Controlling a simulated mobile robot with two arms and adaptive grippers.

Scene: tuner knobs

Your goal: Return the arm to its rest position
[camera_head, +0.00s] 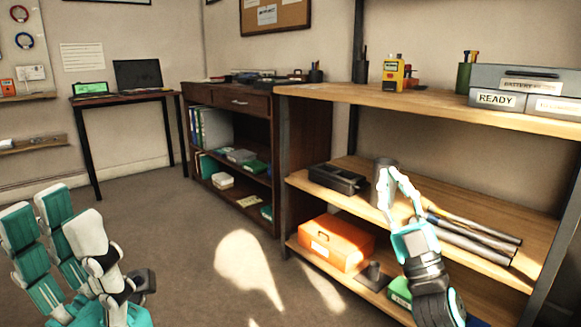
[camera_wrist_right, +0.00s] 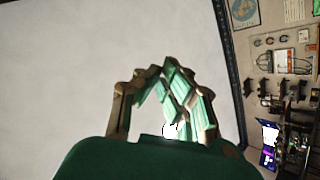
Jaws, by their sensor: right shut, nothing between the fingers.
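My right gripper (camera_head: 386,174) is in front of the right-hand shelf unit in the head view. Its fingers come together at the tips and hold nothing. The right wrist view also shows these fingers (camera_wrist_right: 170,66), meeting in a peak against a plain pale surface. In the head view the right gripper overlaps a dark grey cylinder (camera_head: 378,184) on the middle shelf; I cannot tell whether they touch. My left gripper (camera_head: 50,212) is at the lower left, white and teal, with its fingers spread and empty.
The shelf unit (camera_head: 335,93) carries a yellow device (camera_head: 393,74), grey boxes (camera_head: 497,96), a black case (camera_head: 338,179), metal rods (camera_head: 474,238) and an orange box (camera_head: 336,242). A dark cabinet (camera_head: 258,180) and a desk (camera_head: 125,97) stand behind. Floor (camera_head: 190,240) between the arms is clear.

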